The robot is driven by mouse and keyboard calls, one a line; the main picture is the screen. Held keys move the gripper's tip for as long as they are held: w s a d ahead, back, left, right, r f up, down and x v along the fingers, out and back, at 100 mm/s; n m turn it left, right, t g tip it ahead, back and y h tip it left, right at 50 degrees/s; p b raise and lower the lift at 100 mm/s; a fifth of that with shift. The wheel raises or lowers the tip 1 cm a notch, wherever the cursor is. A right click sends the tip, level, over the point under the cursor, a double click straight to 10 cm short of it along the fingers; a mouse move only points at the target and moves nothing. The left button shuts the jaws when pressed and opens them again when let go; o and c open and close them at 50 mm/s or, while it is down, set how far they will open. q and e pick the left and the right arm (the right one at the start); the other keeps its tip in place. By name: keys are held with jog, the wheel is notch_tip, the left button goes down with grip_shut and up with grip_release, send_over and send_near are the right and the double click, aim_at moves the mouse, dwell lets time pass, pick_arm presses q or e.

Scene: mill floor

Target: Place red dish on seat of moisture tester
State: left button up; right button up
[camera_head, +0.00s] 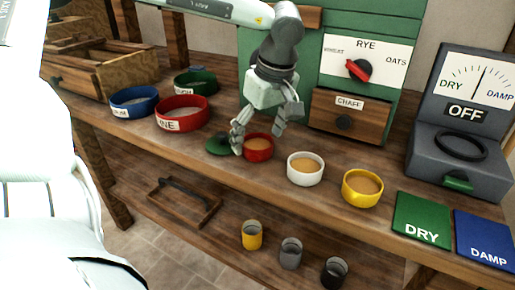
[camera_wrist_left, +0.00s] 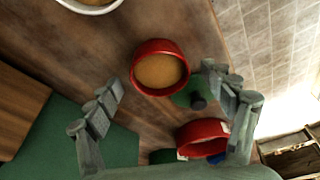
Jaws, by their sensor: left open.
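The small red dish (camera_head: 258,155), filled with tan grain, stands on the wooden bench near its front edge. My left gripper (camera_head: 260,136) is open above it, its fingers spread to either side of the dish. In the left wrist view the red dish (camera_wrist_left: 160,45) lies between and beyond the open left fingers (camera_wrist_left: 162,84); I cannot tell whether they touch it. The moisture tester (camera_head: 425,155) stands at the right, showing OFF; its round, dark-ringed seat (camera_head: 461,146) is empty. My right gripper is not in view.
A white dish (camera_head: 305,180) and a yellow dish (camera_head: 362,200), both with grain, stand to the right. A green lid-like disc (camera_head: 217,146) lies left of the red dish. Green DRY (camera_head: 422,217) and blue DAMP (camera_head: 485,237) mats lie before the tester. Larger red (camera_head: 183,101) and blue bowls stand left.

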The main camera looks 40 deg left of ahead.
pick_arm(q)
jog(key=shift+f, duration=0.1)
jog(key=c, duration=1.4)
